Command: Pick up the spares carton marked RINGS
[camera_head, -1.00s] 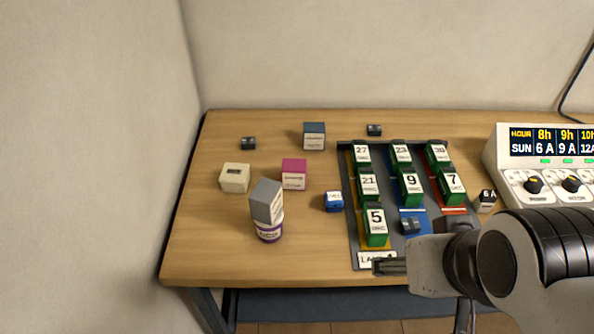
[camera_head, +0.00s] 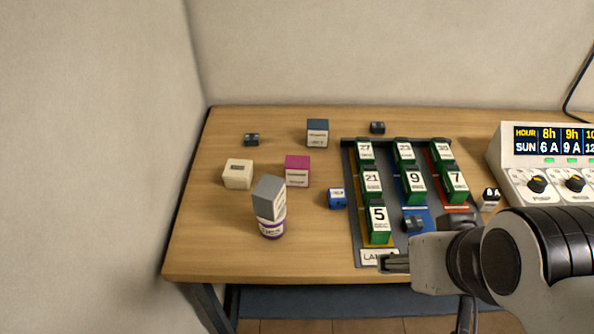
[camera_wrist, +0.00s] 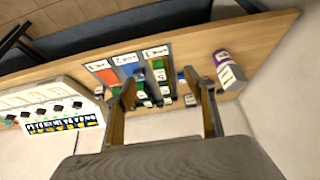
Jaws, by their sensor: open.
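A dark tray (camera_head: 352,235) with several green numbered cells stands right of the cartons. A small blue block (camera_head: 336,198) lies beside it. Dark small blocks (camera_head: 251,140) lie at the back. A white instrument (camera_head: 520,185) stands at the right. The table's front left is clear.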

